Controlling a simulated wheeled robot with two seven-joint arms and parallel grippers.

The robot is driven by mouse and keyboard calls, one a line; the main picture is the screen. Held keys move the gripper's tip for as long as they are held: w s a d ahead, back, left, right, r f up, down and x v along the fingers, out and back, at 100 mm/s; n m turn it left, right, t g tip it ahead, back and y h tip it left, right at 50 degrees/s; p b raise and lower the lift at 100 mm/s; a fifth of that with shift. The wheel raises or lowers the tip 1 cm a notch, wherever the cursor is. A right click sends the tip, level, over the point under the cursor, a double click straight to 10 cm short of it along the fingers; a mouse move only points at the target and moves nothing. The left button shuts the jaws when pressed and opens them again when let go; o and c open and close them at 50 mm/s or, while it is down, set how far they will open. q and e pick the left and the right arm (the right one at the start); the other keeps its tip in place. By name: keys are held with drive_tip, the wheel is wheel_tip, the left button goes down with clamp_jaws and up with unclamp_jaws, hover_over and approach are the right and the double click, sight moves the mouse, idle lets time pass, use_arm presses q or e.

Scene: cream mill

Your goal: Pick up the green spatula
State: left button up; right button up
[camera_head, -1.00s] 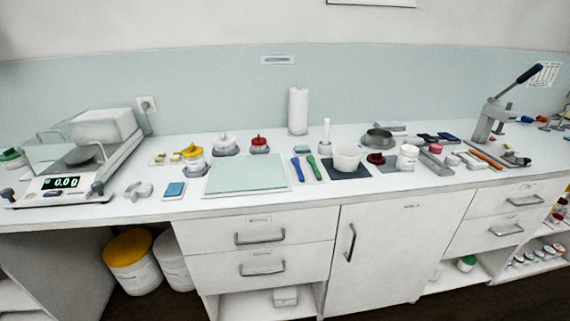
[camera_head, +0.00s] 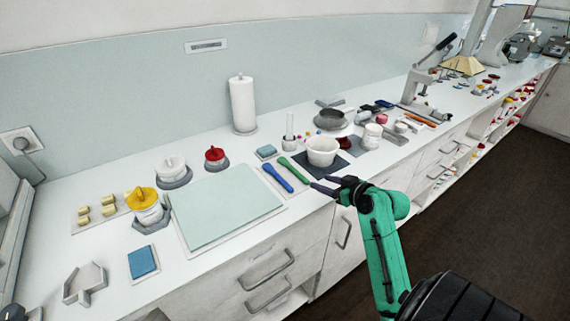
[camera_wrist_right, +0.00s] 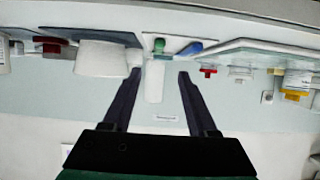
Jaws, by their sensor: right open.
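The green spatula (camera_head: 293,169) lies on the counter in the head view, beside the blue spatula (camera_head: 277,178) and left of the white bowl (camera_head: 322,152). My right gripper (camera_head: 322,184) is open and empty, in front of the spatula's near end and apart from it. In the right wrist view, which looks upside down, the end of the green spatula (camera_wrist_right: 159,45) appears beyond the open fingers (camera_wrist_right: 159,74). The blue spatula (camera_wrist_right: 190,48) is just right of it there. My left gripper is not in view.
A pale green glass mat (camera_head: 225,207) lies left of the spatulas. The white mortar bowl stands close on the right, on a dark mat (camera_head: 318,175). A paper towel roll (camera_head: 243,104) stands at the back. The counter's front edge is near my right gripper.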

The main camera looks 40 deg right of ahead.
sight(299, 173)
drive_tip(key=x, duration=0.2)
drive_tip(key=shift+w+p, duration=0.3)
drive_tip(key=shift+w, duration=0.05)
drive_tip(key=p+x, duration=0.1)
drive_tip(key=x, duration=0.3)
drive_tip(key=shift+d, duration=0.15)
drive_tip(key=p+x, duration=0.1)
drive_tip(key=x, duration=0.4)
drive_tip(key=shift+f+p, duration=0.1)
drive_tip(key=shift+p, duration=0.25)
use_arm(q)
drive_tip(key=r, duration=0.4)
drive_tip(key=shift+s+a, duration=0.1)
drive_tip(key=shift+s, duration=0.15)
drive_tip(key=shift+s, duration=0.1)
use_arm(e)
clamp_jaws()
